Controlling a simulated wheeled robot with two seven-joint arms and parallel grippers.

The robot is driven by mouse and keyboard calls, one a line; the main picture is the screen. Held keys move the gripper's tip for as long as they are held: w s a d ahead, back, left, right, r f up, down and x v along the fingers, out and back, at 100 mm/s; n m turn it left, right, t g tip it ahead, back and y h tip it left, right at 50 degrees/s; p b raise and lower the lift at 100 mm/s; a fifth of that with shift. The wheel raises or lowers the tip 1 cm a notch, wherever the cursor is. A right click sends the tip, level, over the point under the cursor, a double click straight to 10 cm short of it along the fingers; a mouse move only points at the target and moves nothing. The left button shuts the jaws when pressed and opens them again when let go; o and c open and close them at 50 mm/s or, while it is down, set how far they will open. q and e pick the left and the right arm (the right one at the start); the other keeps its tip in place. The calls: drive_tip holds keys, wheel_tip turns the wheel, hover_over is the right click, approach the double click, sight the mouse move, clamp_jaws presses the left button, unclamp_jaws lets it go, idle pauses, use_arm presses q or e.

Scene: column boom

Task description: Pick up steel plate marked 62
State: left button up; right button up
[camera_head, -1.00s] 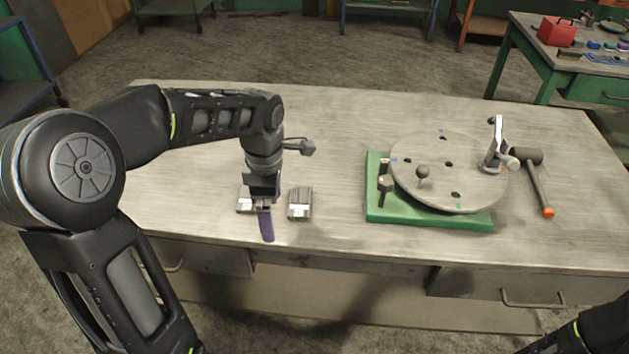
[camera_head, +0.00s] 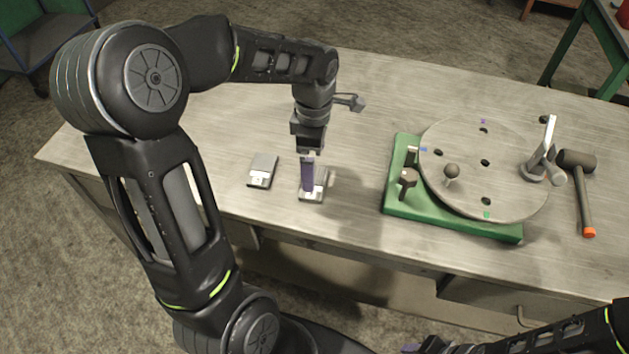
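Two small steel plates lie on the metal workbench in the head view. The left plate (camera_head: 262,170) lies clear. The right plate (camera_head: 319,190) is partly hidden behind my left gripper (camera_head: 308,190). Their markings are too small to read, so I cannot tell which is 62. My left gripper points down at the right plate, with a purple finger in front of it. Whether it touches the plate, and whether it is open or shut, cannot be made out. My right gripper (camera_head: 413,349) barely shows at the bottom edge, its fingers mostly cut off.
A green base (camera_head: 450,223) with a round steel disc (camera_head: 510,185) stands right of the plates, bearing knobs and an upright lever (camera_head: 548,140). A hammer (camera_head: 584,195) lies at the far right. The bench (camera_head: 400,85) is clear behind the disc and plates.

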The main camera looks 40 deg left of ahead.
use_arm(q)
drive_tip(key=shift+f, duration=0.25)
drive_tip(key=shift+s+d+f+p, duration=0.1)
drive_tip(key=shift+f+p, duration=0.6)
drive_tip(key=shift+f, duration=1.95)
drive_tip(key=shift+r, duration=0.1)
drive_tip(key=c, duration=1.8)
